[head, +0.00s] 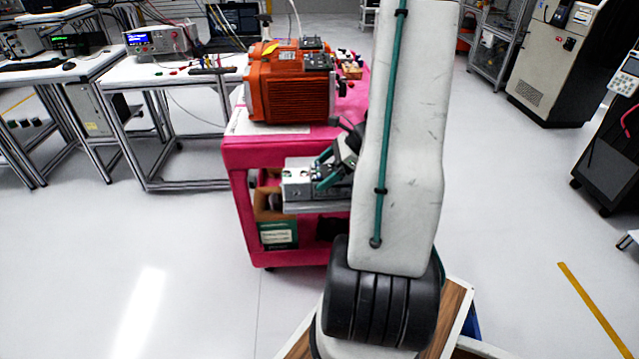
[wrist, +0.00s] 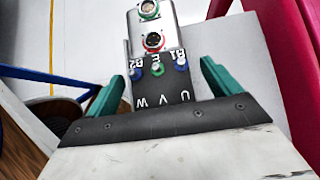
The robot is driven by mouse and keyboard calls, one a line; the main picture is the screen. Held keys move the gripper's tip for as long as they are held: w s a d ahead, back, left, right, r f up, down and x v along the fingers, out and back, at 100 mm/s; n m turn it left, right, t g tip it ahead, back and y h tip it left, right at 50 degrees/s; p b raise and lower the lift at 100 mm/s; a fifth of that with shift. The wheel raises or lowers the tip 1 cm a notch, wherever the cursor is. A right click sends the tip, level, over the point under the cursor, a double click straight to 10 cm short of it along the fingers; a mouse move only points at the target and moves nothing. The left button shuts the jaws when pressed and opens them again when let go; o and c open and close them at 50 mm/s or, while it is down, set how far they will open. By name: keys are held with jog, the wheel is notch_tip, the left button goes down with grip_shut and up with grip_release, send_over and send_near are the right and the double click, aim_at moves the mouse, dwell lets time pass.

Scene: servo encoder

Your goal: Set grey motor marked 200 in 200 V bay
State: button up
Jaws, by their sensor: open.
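A grey metal block with round connectors (head: 297,184) rests on a grey plate (head: 315,208) beside the pink cart. In the wrist view the same block (wrist: 141,27) has one green-ringed and one red-ringed connector, and a black face lettered U, V, W and B1, E, B2. My gripper (wrist: 162,84) is open, its green fingers standing either side of the black face, with gaps visible. In the head view my gripper (head: 328,172) is at the block, partly hidden by my arm. I see no 200 marking and no 200 V bay label.
The pink cart (head: 238,155) carries a large orange motor (head: 290,92) and small parts on top. A cardboard box and a green-labelled box (head: 279,235) sit on its lower shelf. Workbenches stand at left, cabinets (head: 545,60) at right. The floor between is clear.

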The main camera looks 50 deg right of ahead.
jog(key=shift+x, duration=0.9)
jog(key=shift+r, duration=0.1)
jog(key=c, duration=1.7)
grip_shut()
jog(key=shift+r, duration=0.1)
